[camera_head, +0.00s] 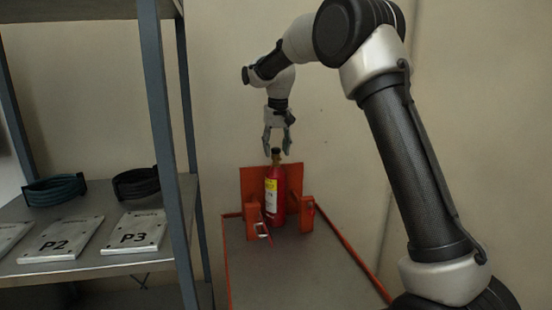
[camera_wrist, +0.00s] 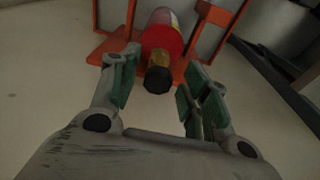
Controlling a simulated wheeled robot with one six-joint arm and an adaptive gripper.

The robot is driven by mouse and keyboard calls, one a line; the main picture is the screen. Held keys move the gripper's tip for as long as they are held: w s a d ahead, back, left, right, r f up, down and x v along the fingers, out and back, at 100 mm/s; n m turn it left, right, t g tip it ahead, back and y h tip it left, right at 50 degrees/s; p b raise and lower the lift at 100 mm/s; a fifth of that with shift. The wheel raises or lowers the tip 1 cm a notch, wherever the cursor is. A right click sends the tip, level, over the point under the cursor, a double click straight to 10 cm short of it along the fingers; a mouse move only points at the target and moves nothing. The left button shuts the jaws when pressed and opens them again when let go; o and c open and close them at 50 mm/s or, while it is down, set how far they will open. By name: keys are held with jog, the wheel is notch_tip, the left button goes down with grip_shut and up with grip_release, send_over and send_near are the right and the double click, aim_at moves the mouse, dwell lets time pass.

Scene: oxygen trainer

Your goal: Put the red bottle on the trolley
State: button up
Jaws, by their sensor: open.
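The red bottle (camera_head: 274,194) stands upright on the trolley (camera_head: 262,262), in front of the orange back plate and between orange side brackets. It has a yellow and white label and a brass neck with a dark top. In the wrist view the bottle (camera_wrist: 163,40) points its neck toward my gripper. My gripper (camera_head: 277,151) is open, just above the bottle's top, fingers pointing down. In the wrist view the gripper (camera_wrist: 155,90) has its fingers apart on either side of the bottle's dark cap, and they do not appear to touch it.
A grey metal shelf (camera_head: 110,268) stands at the left, with plates marked P2 (camera_head: 62,240) and P3 (camera_head: 135,232) and coiled hoses (camera_head: 55,189). A wall is close behind the trolley. The trolley's grey deck is clear in front of the bottle.

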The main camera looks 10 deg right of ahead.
notch_tip(320, 180, up, 8)
jog(key=s, duration=0.1)
jog(key=s+d+r, duration=0.4)
jog(key=s+d, duration=0.3)
jog(key=s, duration=0.5)
jog(key=s+d+f+t, duration=0.1)
jog(key=s+d+f, duration=0.1)
jog(key=s, duration=0.8)
jog(key=s+d+f, duration=0.3)
jog(key=s+f, duration=0.2)
jog(key=s, duration=0.5)
jog(key=s+d+f+t, duration=0.1)
jog(key=s+d+f, duration=0.2)
jog(key=s, duration=0.7)
jog(key=shift+s+f+t, duration=0.2)
jog(key=shift+f+t, duration=0.1)
jog(key=shift+f, duration=0.2)
